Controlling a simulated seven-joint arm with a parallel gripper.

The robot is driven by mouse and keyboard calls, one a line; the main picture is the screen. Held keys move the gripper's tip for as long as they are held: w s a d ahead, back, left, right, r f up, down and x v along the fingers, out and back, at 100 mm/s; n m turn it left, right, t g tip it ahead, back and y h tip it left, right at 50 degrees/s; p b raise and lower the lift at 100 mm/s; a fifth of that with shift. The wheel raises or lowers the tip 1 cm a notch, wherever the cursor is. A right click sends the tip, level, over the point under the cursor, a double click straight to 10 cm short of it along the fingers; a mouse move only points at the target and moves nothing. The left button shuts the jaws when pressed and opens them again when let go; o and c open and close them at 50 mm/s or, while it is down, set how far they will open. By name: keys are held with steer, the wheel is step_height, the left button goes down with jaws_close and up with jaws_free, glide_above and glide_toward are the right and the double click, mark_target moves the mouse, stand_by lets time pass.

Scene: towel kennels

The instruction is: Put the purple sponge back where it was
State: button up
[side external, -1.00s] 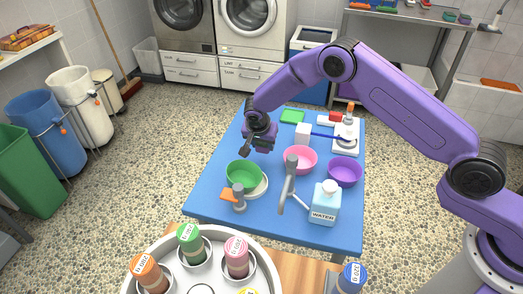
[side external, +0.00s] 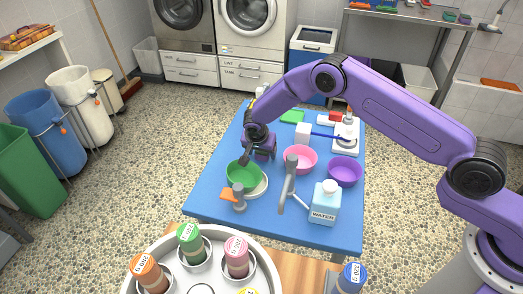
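I cannot clearly pick out a purple sponge; purple also colours my arm and a bowl, and small coloured blocks lie on the back shelf (side external: 410,12). My gripper (side external: 258,160) hangs just above the back rim of the green bowl (side external: 243,174) on the blue table (side external: 215,198). Its fingers are small and dark, so their opening and any held object cannot be made out. A flat green pad (side external: 292,116) lies at the table's back edge.
A pink bowl (side external: 300,160), a purple bowl (side external: 345,172), a WATER bottle (side external: 325,204), a grey tap-like post (side external: 288,185) and a white scale-like device (side external: 345,140) crowd the table's right side. A round rack of labelled tubes (side external: 215,262) stands in front.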

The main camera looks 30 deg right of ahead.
steer(key=shift+r, duration=0.1)
steer(key=v, duration=1.2)
